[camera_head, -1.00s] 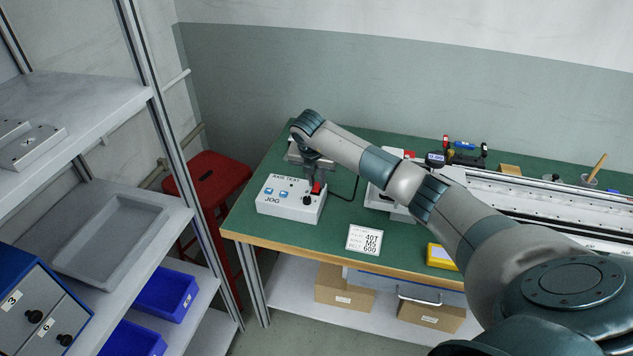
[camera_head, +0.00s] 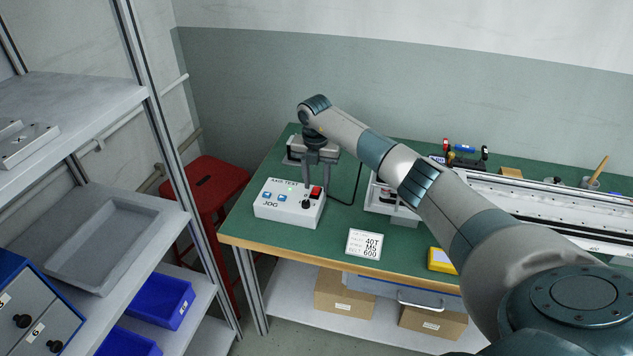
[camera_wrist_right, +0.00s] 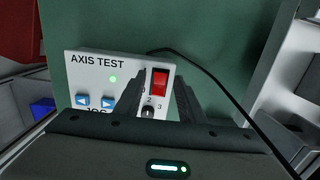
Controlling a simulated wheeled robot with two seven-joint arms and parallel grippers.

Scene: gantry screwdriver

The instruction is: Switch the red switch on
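The red switch (camera_head: 316,192) sits on the top face of the white AXIS TEST box (camera_head: 272,213), near its right side. In the right wrist view the red rocker (camera_wrist_right: 159,83) shows between the two dark fingers, above a black knob (camera_wrist_right: 148,112). My right gripper (camera_head: 320,181) is open and empty, pointing down over the switch end of the box. I cannot tell whether its fingertips touch the box. A green light (camera_wrist_right: 113,79) glows on the panel left of the switch. My left gripper is not in view.
The box stands on the green bench (camera_head: 330,240); a black cable (camera_head: 351,197) runs behind it. A white label card (camera_head: 364,243) and a yellow case (camera_head: 440,260) lie nearer the front. A long rail unit (camera_head: 530,200) fills the right. A shelf rack (camera_head: 185,170) stands left.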

